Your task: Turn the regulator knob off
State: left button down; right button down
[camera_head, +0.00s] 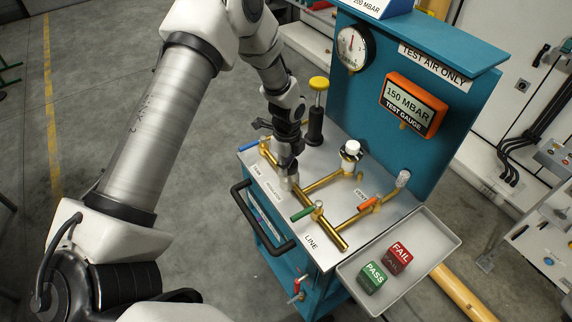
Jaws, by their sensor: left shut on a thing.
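My left gripper (288,180) comes down onto the brass pipework of the teal test cart, beside a small label strip on the metal top. It is shut on the regulator knob, which is mostly hidden by the fingers and wrist. I cannot tell the knob's turned position. The test gauge (411,104) is orange and reads 150 MBAR. A round dial gauge (352,47) sits at the upper left of the teal panel. My right gripper is not in view.
A blue handle (249,146), a green handle (302,214) and an orange handle (368,203) sit on the pipes. A yellow-topped pump (317,112) stands behind the gripper. A grey tray (436,222) holds green PASS (372,278) and red FAIL (398,255) blocks.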

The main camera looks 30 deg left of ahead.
pick_arm(q)
jog(key=shift+w+a+r+n, duration=0.1)
jog(key=shift+w+r+n, duration=0.05)
jog(key=shift+w+n, duration=0.45)
dwell(1.6)
jog(key=c, duration=0.9)
grip_release()
jog(key=o, duration=0.4)
jog(key=shift+f, duration=0.2)
jog(key=shift+o, duration=0.2)
jog(key=shift+s, duration=0.15)
notch_tip(320, 180, up, 2)
jog(key=shift+p, duration=0.9)
jog(key=shift+r+p, duration=2.65)
jog(key=shift+r, duration=0.9)
